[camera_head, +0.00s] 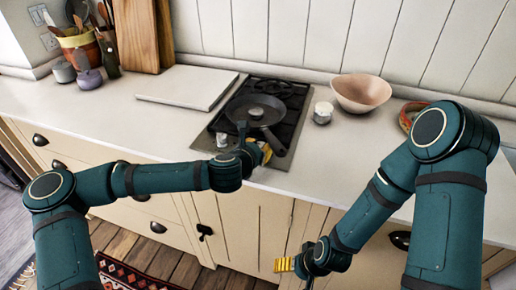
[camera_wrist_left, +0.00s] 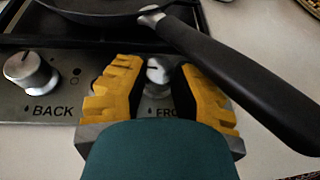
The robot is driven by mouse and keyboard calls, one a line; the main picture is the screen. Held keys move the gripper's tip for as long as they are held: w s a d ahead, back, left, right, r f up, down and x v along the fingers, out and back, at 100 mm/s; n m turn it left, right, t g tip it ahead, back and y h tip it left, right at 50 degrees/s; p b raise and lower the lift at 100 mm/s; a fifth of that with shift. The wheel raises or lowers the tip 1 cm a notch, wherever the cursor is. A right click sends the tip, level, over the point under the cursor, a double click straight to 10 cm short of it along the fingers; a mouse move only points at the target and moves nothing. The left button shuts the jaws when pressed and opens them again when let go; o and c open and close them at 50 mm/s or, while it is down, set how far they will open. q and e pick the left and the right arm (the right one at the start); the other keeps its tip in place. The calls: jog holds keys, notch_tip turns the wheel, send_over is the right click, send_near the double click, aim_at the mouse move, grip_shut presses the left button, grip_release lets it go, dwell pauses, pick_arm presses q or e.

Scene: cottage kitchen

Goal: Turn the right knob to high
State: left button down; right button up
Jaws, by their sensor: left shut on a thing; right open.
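The right knob (camera_wrist_left: 158,72) is a silver knob marked with letters beginning "FRO" on the stove's front panel. In the left wrist view it sits between the yellow fingers of my left gripper (camera_wrist_left: 158,82), which is shut on it. The fingers hide its sides and part of its label. In the head view my left gripper (camera_head: 258,152) is at the stove's front edge and hides this knob. The left knob (camera_wrist_left: 30,71), marked "BACK", stands free to the left. My right gripper (camera_head: 287,264) is open and empty, low in front of the cabinets.
A black pan (camera_head: 258,108) sits on the stove, its handle (camera_wrist_left: 235,75) reaching forward just right of my left gripper. A white jar (camera_head: 322,113) and a pink bowl (camera_head: 361,92) stand right of the stove. A white board (camera_head: 187,87) lies to the left.

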pick_arm(q)
jog(key=shift+f+n+y, duration=0.2)
jog(key=shift+n+y, duration=0.4)
jog(key=shift+y, duration=0.1)
jog(key=c, duration=0.9)
grip_release()
jog(key=shift+w+d, duration=0.1)
jog(key=shift+r, duration=0.1)
jog(key=shift+s+r, duration=0.15)
jog(key=shift+s, duration=0.2)
jog(key=v, duration=1.1)
jog(key=shift+s, duration=0.2)
jog(key=shift+f, duration=0.25)
